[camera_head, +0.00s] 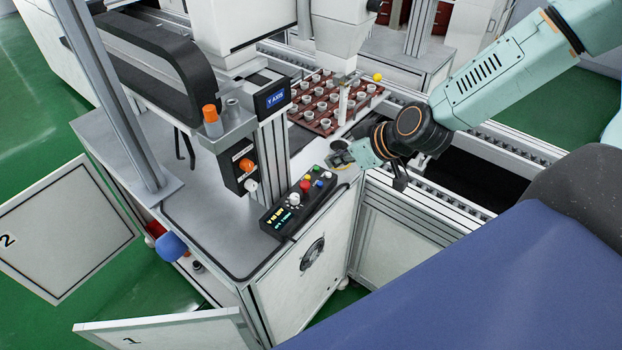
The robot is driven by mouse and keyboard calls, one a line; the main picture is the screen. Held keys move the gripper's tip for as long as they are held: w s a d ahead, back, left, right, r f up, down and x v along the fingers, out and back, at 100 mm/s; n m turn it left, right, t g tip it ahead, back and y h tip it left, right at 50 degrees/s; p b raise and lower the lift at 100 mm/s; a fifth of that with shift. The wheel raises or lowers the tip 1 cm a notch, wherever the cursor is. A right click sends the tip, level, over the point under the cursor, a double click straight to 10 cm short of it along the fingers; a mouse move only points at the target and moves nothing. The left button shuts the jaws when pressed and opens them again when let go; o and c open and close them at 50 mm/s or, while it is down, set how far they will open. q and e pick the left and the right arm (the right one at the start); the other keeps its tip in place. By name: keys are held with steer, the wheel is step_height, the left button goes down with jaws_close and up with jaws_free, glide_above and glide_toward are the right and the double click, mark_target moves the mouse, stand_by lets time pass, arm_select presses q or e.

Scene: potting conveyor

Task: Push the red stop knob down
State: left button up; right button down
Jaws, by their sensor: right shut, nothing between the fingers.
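The red stop knob (305,186) stands on top of a black control box (279,222) at the front edge of the grey worktop. The box also has a white knob (294,199), small coloured buttons and a lit display. My right gripper (338,157) comes in from the right, shut and empty. In the picture it is above and to the right of the red knob, apart from it, near the far end of the box. Its fingertips are small and partly hard to make out. My left gripper is not in view.
An upright unit with an orange knob (246,165) stands left of the box. A red tray (325,126) of small pots sits behind, under a white hopper (341,35). Conveyor rails (470,150) run right.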

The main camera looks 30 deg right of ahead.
mark_target(301, 182)
steer(key=b+x, duration=0.8)
steer(key=x, duration=0.2)
steer(key=shift+w+f, duration=0.1)
step_height(301, 182, down, 2)
steer(key=shift+f, duration=0.9)
